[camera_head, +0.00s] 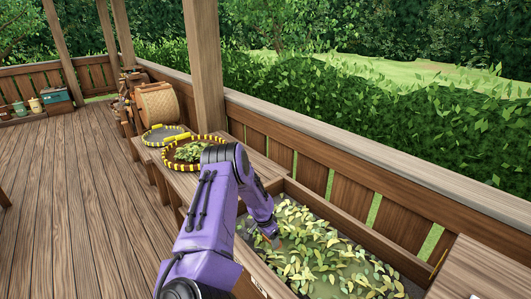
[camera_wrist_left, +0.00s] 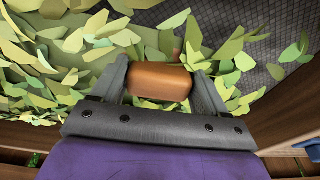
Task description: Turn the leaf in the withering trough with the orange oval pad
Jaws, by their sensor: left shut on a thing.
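The withering trough (camera_head: 350,231) is a long wooden box at the lower right of the head view, with green and yellow-green leaf (camera_head: 325,262) spread over its bed. In the left wrist view the leaf (camera_wrist_left: 60,50) lies thick at the left, and bare dark mesh (camera_wrist_left: 270,48) shows at the upper right. The pad is hidden in the head view. My right gripper is not in view.
A railing (camera_head: 330,130) runs behind the trough.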

